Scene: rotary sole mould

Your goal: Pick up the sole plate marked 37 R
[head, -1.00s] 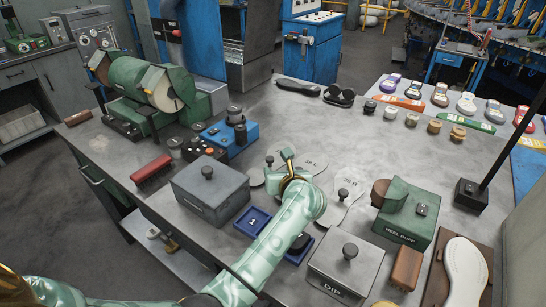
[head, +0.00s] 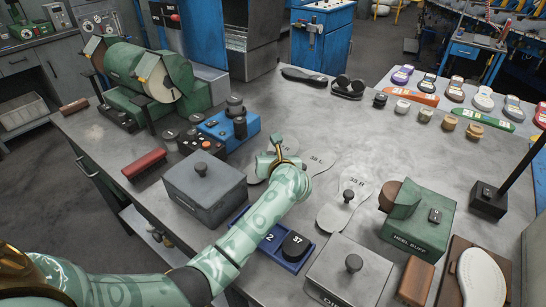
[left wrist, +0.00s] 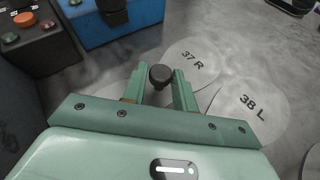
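The sole plate marked 37 R (left wrist: 197,58) is a flat pale grey plate with a black knob (left wrist: 160,76), lying on the grey bench. In the head view my left gripper (head: 273,150) is above it and covers most of it. In the left wrist view my left gripper (left wrist: 158,90) has its fingers apart, with the knob between and just beyond the tips. I see no clear contact. The plate marked 38 L (left wrist: 250,108) lies to its right; it also shows in the head view (head: 321,163). My right gripper is not in view.
The 38 R plate (head: 350,205) with its knob lies further right. A grey lidded box (head: 205,192), a blue tray (head: 309,253), a dip box (head: 350,285) and the green heel buff unit (head: 420,220) stand around. A blue control box (head: 215,135) is close behind left.

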